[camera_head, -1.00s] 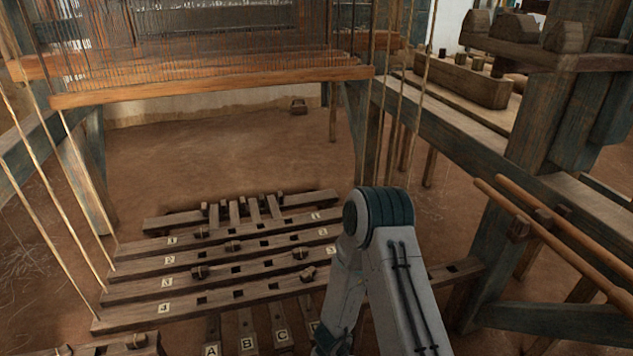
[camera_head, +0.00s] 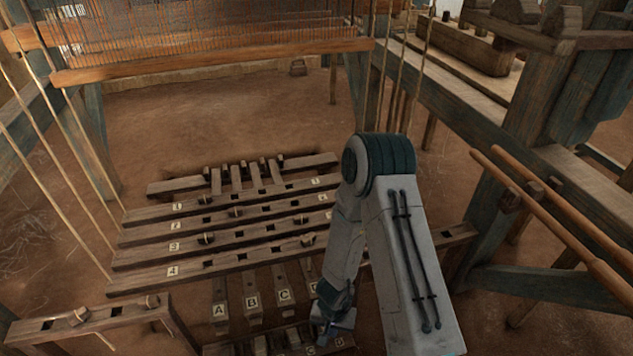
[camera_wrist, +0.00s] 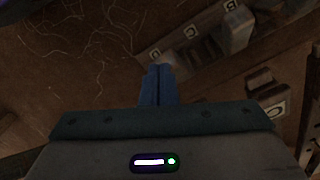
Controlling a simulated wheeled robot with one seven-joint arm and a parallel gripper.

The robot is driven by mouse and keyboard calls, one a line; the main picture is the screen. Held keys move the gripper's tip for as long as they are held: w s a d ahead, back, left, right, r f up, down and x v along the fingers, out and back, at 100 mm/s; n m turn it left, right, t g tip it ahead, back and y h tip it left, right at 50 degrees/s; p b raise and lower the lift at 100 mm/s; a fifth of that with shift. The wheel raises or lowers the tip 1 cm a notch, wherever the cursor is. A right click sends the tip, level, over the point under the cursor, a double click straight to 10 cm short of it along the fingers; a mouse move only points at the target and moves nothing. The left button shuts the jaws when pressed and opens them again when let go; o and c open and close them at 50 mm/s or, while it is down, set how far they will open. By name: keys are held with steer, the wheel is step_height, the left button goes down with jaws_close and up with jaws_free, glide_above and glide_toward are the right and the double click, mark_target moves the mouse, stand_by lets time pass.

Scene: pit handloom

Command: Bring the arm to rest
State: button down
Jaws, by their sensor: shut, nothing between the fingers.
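My arm reaches down from the elbow in the right middle of the head view. My gripper (camera_head: 335,325) is low, near the lettered bars at the bottom of that view, and small there. In the wrist view my gripper (camera_wrist: 157,72) shows two blue fingers pressed together, with nothing between them. Bare brown earth lies behind the fingertips, and the lettered blocks (camera_wrist: 190,32) lie up and to the right. I cannot tell how far the fingers are from them.
Numbered wooden bars (camera_head: 225,262) and lettered bars (camera_head: 252,298) lie across the pit floor. A notched wooden stand (camera_head: 100,313) is at lower left. The loom's side frame (camera_head: 480,120) and two round poles (camera_head: 550,220) stand right. Cords hang left. Open earth (camera_head: 230,120) lies behind the bars.

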steer(key=w+r+n+t+y+p, duration=0.15)
steer(key=r+p, duration=0.75)
steer(key=r, duration=1.2)
steer(key=w+r+n+t+y+p, duration=0.1)
steer(key=w+r+y+p, duration=0.15)
steer(key=r+p, duration=1.2)
steer(key=s+d+r+h+p, duration=0.1)
steer(key=s+d+r+p, duration=0.2)
steer(key=r, duration=1.1)
steer(key=s+d+r+h+p, duration=0.1)
steer(key=s+d+r+p, duration=0.3)
steer(key=r, duration=1)
steer(key=s+d+r+h+p, duration=0.1)
steer(key=s+d+r+p, duration=0.2)
steer(key=r, duration=1.1)
steer(key=s+p, duration=0.2)
steer(key=p, duration=0.1)
steer(key=shift+s+d+r+h, duration=0.2)
steer(key=shift+s+d+h, duration=0.1)
steer(key=shift+d+h, duration=0.1)
steer(key=shift+a+t, duration=0.1)
steer(key=shift+t, duration=0.15)
